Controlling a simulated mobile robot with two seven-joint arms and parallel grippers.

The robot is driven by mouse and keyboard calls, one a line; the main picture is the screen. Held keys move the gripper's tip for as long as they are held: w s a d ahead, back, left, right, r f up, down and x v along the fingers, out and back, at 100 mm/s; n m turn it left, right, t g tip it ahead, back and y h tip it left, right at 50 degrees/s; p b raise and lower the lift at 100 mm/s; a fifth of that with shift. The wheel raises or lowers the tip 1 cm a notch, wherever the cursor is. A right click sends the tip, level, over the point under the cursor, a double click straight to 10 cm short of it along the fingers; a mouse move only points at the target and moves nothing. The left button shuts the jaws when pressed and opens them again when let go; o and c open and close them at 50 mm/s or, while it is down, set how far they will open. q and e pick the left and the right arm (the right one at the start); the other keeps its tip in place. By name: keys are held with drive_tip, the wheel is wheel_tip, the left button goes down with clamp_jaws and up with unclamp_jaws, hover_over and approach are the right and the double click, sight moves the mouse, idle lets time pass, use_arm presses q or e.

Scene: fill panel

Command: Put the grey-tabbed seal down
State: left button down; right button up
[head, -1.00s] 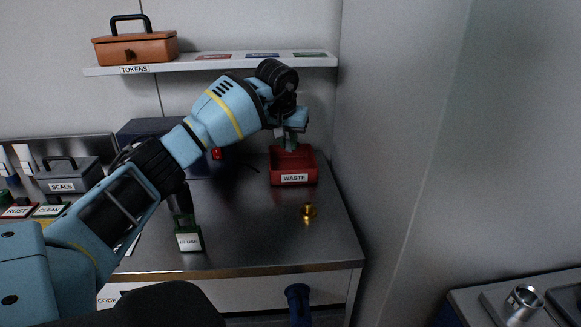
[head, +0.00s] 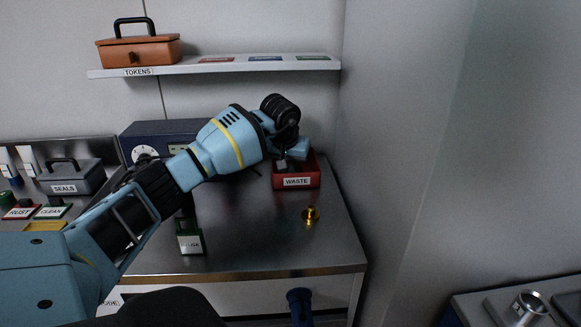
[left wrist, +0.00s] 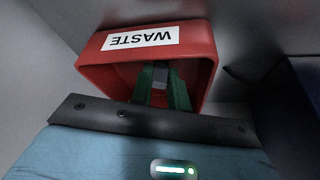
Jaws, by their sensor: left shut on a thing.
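The red WASTE bin (head: 311,168) stands at the right end of the bench. My left gripper (head: 283,163) is at the bin, its wrist bent down over it. In the left wrist view, the fingers (left wrist: 161,88) reach into the bin (left wrist: 205,45) and are shut on a small grey piece, which looks like the tab of the seal (left wrist: 160,73). The rest of the seal is hidden, and I cannot tell whether it touches the bin floor. My right gripper is not in view.
A brass fitting (head: 311,215) stands on the bench in front of the bin. A green-based holder (head: 191,242) is near the front edge. A grey SEALS box (head: 72,178) is at the left. The wall is close on the right.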

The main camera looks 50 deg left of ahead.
use_arm(q)
drive_tip(key=c, duration=1.8)
unclamp_jaws()
drive_tip(key=shift+f, duration=0.15)
drive_tip(key=o, duration=0.5)
drive_tip(key=shift+c, duration=0.2)
drive_tip(key=v, duration=1.2)
drive_tip(key=shift+p, duration=0.45)
